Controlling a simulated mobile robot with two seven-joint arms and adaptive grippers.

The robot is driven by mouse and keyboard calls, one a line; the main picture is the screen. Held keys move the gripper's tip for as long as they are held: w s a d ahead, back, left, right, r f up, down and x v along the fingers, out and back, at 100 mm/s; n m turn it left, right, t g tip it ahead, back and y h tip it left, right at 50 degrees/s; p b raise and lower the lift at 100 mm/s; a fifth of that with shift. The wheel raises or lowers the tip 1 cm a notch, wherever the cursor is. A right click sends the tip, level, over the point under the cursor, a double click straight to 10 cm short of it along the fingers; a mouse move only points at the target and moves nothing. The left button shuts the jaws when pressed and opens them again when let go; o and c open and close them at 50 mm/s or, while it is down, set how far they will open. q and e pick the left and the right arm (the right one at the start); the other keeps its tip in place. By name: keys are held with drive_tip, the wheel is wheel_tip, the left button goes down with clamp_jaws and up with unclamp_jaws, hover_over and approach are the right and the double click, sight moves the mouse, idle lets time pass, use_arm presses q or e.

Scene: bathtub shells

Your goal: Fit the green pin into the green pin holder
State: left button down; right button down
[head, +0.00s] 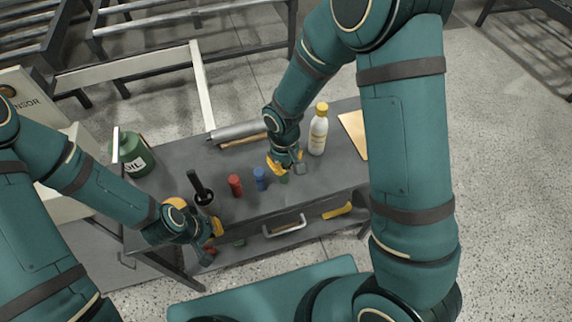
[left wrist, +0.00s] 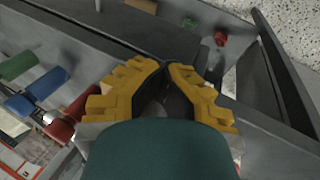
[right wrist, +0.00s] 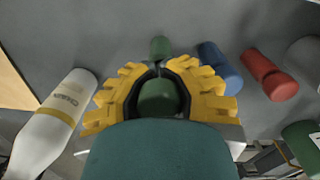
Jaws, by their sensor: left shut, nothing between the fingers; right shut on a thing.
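My right gripper (head: 285,167) is shut on the green pin (head: 283,178) over the tabletop. In the right wrist view the green pin (right wrist: 159,98) shows between the fingers and past their tips. I cannot tell whether its lower end touches the table. It also shows in the left wrist view (left wrist: 22,62). My left gripper (head: 212,232) is shut and empty beyond the table's front left edge.
A blue cylinder (head: 260,178) and a red cylinder (head: 235,185) stand left of the green pin. A bottle (head: 318,132) stands to the right, and a green oil can (head: 134,155) at the left. A lower shelf lies under the tabletop.

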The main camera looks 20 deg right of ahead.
use_arm(q)
drive_tip(key=shift+a+r+p, duration=0.1)
drive_tip(key=shift+r+p, duration=0.15)
drive_tip(key=shift+p, duration=0.75)
use_arm(e)
drive_tip(key=shift+w+f+g, duration=0.15)
drive_tip(key=shift+w+g, duration=0.35)
drive_tip(key=shift+g, duration=0.1)
use_arm(q)
drive_tip(key=shift+r, duration=0.15)
use_arm(e)
drive_tip(key=shift+m, duration=0.3)
use_arm(q)
drive_tip(key=shift+f+b, duration=0.35)
use_arm(e)
drive_tip(key=shift+s+a, duration=0.1)
drive_tip(key=shift+s, duration=0.15)
use_arm(q)
drive_tip(key=shift+s+f, duration=0.1)
drive_tip(key=shift+f, duration=0.05)
